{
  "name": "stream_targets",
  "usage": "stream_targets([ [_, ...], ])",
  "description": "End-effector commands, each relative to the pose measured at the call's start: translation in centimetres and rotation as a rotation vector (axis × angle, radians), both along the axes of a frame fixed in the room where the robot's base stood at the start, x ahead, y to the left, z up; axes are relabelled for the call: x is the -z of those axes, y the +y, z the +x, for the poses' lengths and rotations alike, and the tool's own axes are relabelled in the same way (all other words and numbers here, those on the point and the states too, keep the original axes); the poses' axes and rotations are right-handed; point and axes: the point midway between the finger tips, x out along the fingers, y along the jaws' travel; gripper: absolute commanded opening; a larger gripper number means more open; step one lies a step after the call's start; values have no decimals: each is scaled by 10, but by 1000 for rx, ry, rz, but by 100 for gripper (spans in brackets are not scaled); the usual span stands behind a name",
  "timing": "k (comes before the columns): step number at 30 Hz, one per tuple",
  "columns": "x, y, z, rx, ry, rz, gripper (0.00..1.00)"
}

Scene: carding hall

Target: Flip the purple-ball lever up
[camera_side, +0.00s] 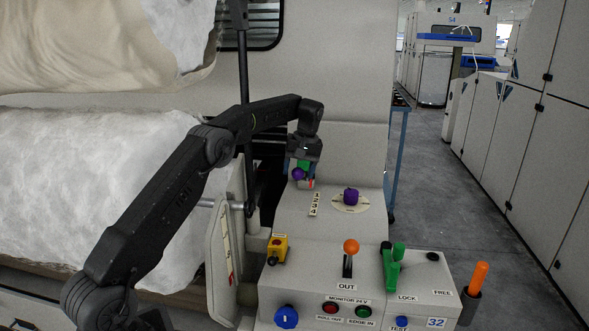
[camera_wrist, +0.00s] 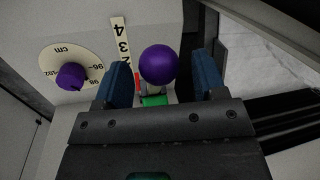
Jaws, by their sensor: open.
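The purple-ball lever shows in the side view as a small purple ball (camera_side: 298,174) on the upper sloped panel, just below my gripper (camera_side: 305,160). In the wrist view the purple ball (camera_wrist: 158,65) sits between the two blue fingers of my gripper (camera_wrist: 164,80). The fingers are open, with a gap on each side of the ball. Green and red parts show under the ball, and the lever's shaft is mostly hidden. I cannot tell from these views whether the lever is up or down.
A purple knob (camera_side: 351,196) on a round cm dial (camera_wrist: 44,62) is beside the lever. A numbered scale strip (camera_side: 315,204) lies nearby.

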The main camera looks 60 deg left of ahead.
Motion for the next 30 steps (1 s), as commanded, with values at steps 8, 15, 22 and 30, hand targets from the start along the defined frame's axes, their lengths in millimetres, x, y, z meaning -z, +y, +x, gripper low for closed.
stream_targets([
  [8,19,-9,-8,1,4,-2,64],
  [15,63,-19,-19,2,7,-3,64],
  [22,106,-23,-23,0,5,-3,64],
  [30,50,-28,-12,0,-3,1,64],
])
